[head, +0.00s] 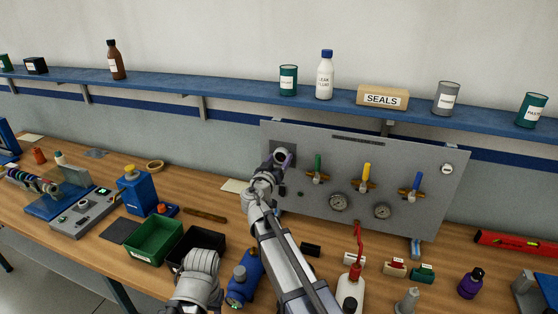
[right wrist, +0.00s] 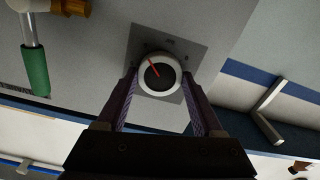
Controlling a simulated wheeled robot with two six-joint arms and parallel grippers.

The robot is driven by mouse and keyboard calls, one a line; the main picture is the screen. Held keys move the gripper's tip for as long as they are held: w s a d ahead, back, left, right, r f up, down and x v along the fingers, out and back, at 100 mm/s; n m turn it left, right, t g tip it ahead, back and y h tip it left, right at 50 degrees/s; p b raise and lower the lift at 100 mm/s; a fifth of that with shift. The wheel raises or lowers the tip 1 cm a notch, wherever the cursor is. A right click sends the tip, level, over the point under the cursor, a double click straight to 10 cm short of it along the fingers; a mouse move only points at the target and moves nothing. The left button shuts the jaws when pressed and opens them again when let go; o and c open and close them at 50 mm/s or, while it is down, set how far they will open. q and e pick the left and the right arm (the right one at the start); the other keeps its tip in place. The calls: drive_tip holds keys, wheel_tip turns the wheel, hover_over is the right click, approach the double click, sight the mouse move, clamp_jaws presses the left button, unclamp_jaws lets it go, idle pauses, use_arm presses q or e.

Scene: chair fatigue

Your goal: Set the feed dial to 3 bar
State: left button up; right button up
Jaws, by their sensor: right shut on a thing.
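The feed dial (right wrist: 159,76) is a round knob with a white rim, a dark face and a red pointer line. It sits on a grey square plate (right wrist: 147,117) on the panel. In the right wrist view the red line points to the upper left; the scale marks are too small to read. My right gripper (right wrist: 160,84) is shut on the dial, one finger on each side of the rim. In the head view my right gripper (head: 283,157) is at the panel's upper left and mostly hides the dial. My left gripper does not show.
The grey panel (head: 320,143) carries green (head: 317,167), yellow (head: 365,175) and blue (head: 415,185) valve handles and two gauges to the dial's right. A blue shelf (head: 230,88) with bottles runs above. Bins, a red-spouted bottle (head: 350,290) and tools crowd the wooden bench.

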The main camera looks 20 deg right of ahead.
drive_tip(key=shift+n, duration=0.3)
drive_tip(key=n, duration=0.6)
drive_tip(key=shift+n, duration=0.3)
drive_tip(key=n, duration=1.2)
drive_tip(key=shift+f+n, duration=0.1)
drive_tip(key=shift+n, duration=0.2)
drive_tip(key=n, duration=0.7)
drive_tip(key=o, duration=1.4)
